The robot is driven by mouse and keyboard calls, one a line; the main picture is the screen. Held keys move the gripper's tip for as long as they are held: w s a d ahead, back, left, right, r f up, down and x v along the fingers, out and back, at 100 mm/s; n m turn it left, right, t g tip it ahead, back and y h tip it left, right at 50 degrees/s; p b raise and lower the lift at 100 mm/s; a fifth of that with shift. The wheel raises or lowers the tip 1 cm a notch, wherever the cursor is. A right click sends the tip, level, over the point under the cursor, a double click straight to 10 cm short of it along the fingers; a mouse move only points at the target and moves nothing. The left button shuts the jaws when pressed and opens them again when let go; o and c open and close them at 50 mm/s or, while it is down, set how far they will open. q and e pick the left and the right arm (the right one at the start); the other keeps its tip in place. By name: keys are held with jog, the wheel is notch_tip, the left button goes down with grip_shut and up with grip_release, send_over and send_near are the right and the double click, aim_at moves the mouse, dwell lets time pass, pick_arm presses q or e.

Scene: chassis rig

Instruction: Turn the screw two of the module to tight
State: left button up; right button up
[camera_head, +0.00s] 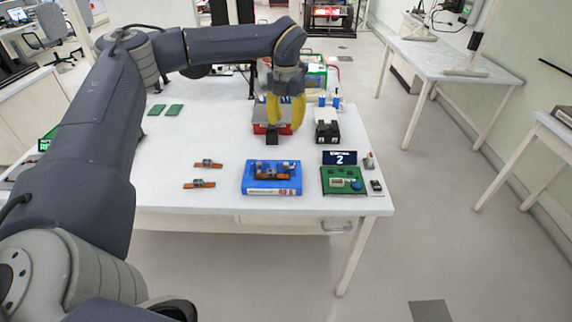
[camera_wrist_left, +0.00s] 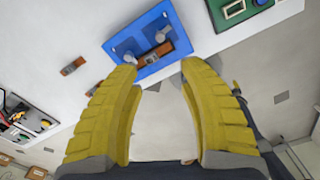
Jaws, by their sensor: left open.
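A blue fixture (camera_head: 257,188) lies near the front of the white table. An orange-brown module with grey and dark parts (camera_head: 275,173) sits in it. The left wrist view also shows the blue fixture (camera_wrist_left: 173,20) and the module (camera_wrist_left: 156,54), with grey knob-like pieces beside it. I cannot tell which screw is number two, or how tight it is. My left gripper (camera_head: 285,126) has yellow fingers, points down and is apart from the module, behind it in the head view. Its fingers are spread and empty in the left wrist view (camera_wrist_left: 160,72). My right gripper is not in view.
Two small orange-brown modules (camera_head: 206,164) (camera_head: 199,184) lie left of the fixture. A green board (camera_head: 328,186) and a dark display reading 2 (camera_head: 340,157) are to its right. The table's left middle is clear.

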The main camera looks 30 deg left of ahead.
pick_arm(q)
jog(key=n, duration=0.3)
send_near(286, 163)
notch_tip(286, 163, down, 10)
jog(key=shift+f, duration=0.15)
dwell(0.5)
grip_shut()
dwell(0.4)
